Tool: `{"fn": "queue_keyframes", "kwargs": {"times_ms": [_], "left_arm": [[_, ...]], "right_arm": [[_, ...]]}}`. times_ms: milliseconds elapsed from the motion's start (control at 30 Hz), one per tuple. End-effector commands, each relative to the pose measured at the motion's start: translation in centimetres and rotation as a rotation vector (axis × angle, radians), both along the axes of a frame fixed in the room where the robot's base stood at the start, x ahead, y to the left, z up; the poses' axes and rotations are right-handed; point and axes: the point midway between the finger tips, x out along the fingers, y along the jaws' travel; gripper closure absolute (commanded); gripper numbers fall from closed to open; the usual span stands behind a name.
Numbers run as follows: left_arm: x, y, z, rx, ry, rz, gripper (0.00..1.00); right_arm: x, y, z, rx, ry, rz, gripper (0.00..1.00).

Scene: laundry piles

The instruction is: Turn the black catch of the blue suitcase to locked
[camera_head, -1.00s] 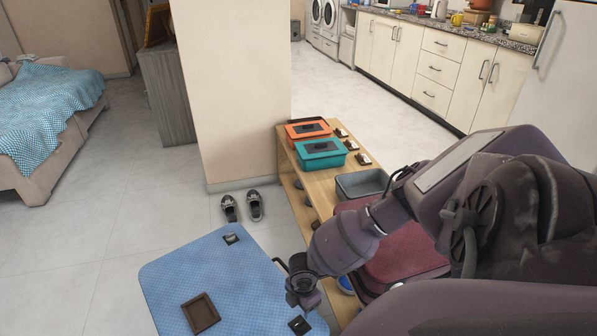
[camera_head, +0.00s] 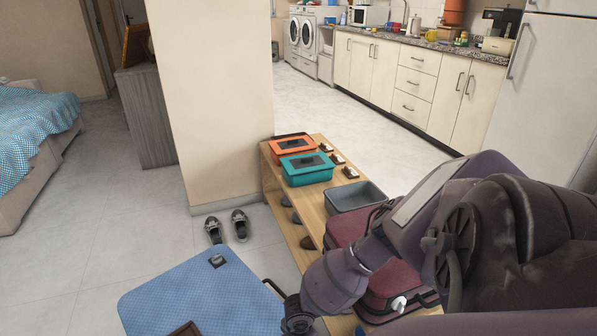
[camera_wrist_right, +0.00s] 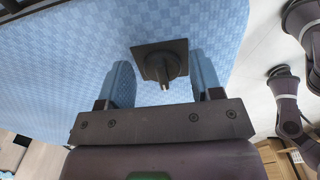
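The blue suitcase (camera_head: 180,290) lies flat at the bottom left of the head view, cut off by the lower edge. One black catch (camera_head: 217,260) shows near its far edge. In the right wrist view, a black catch (camera_wrist_right: 160,62), a square plate with a raised knob, sits on the blue checked surface. My right gripper (camera_wrist_right: 161,72) is open, with one finger on each side of this catch in the picture. I cannot tell whether the fingers touch it. In the head view the gripper's fingers are not visible. My left gripper is not in view.
Shoes (camera_head: 227,227) stand on the floor behind.

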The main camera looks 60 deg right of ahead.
Motion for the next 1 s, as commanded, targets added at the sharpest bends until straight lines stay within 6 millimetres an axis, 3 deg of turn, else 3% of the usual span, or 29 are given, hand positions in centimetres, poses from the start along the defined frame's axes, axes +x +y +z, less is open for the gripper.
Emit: {"fn": "queue_keyframes", "kwargs": {"times_ms": [33, 267, 667, 1000], "left_arm": [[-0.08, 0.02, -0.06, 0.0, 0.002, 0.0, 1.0], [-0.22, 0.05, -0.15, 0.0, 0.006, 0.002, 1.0], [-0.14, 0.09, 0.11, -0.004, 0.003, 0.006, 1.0], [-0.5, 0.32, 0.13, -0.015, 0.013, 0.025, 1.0]], "right_arm": [[-0.02, 0.0, 0.0, 0.0, 0.0, 0.0, 0.49], [-0.04, -0.02, -0.01, -0.001, 0.001, 0.0, 0.84], [-0.07, 0.02, 0.08, 0.0, 0.0, -0.08, 0.84], [-0.25, 0.23, 0.2, 0.003, -0.003, -0.349, 0.84]]}}
